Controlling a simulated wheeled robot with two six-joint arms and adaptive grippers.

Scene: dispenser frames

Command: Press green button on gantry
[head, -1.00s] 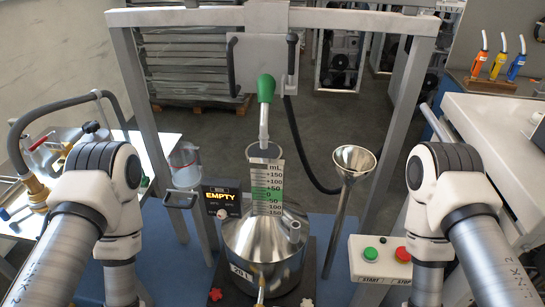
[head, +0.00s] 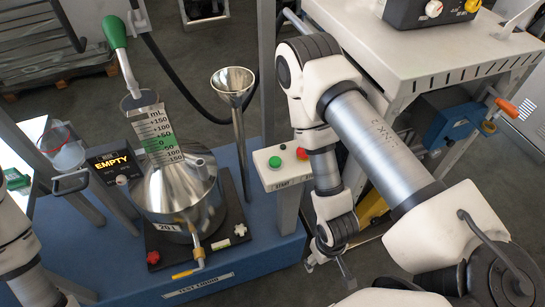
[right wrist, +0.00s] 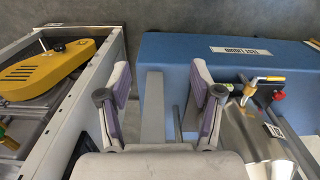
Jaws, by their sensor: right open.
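The green button (head: 275,162) is on a pale control box (head: 268,180) on a grey post, beside a red button (head: 302,153). My right gripper (head: 330,268) is below and to the right of the box in the head view, apart from the buttons. My right arm covers part of the box's right side. In the right wrist view my right gripper (right wrist: 160,85) is open, with nothing between its fingers. The buttons cannot be made out in that view. Part of my left arm shows at the lower left of the head view; its gripper is out of sight.
A steel vessel (head: 178,200) with a scale sits on the blue platform (head: 235,268), left of the control box. A steel funnel (head: 233,85) stands behind the box. An "EMPTY" display (head: 112,163) is at left. A grey bench (head: 400,60) stands at right.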

